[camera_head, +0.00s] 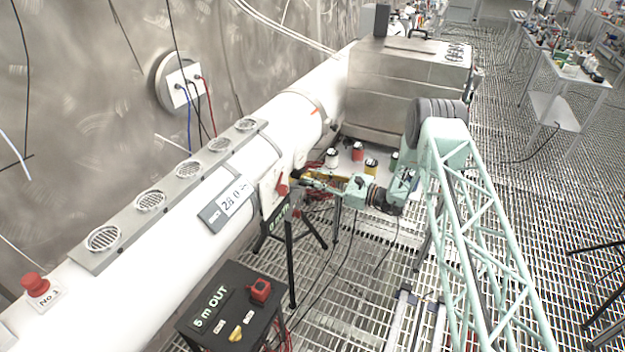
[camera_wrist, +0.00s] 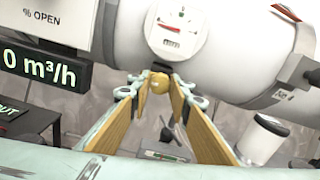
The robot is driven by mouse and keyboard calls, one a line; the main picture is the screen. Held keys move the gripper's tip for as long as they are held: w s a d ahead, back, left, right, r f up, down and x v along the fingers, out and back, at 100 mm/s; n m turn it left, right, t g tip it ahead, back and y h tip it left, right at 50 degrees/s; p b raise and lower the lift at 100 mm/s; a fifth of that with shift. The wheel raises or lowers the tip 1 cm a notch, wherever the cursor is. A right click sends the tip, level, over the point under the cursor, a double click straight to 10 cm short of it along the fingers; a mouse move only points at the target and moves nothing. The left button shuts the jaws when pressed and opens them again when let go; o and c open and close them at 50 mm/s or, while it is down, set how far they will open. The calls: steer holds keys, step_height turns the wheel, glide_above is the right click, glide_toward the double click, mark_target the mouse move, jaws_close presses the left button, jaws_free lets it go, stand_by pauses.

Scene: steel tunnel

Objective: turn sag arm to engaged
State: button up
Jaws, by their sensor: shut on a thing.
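The knob appears to be the end of the sag arm; the rest of the arm is hidden behind the fingertips. Above the knob, a white dial plate (camera_wrist: 178,26) with a red pointer is on the pipe. In the head view my gripper (camera_head: 302,182) is at the pipe's right side, beside a red part on a white plate (camera_head: 271,190). The knob is too small to make out there.
The white pipe (camera_head: 175,245) runs along the wall, with a metal box (camera_head: 405,85) behind. A black stand marked "5 m OUT" (camera_head: 210,308) is below. Several small cans, including a red one (camera_head: 357,151), stand behind my gripper. A lit flow display (camera_wrist: 38,66) is at left.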

steer(key=m+b, duration=0.4)
steer(key=m, duration=0.5)
steer(key=shift+m, duration=0.4)
steer(key=shift+m+b, duration=0.35)
steer(key=shift+m, duration=3.15)
steer(key=o, duration=0.8)
steer(key=shift+o, duration=0.2)
steer(key=shift+d, duration=0.15)
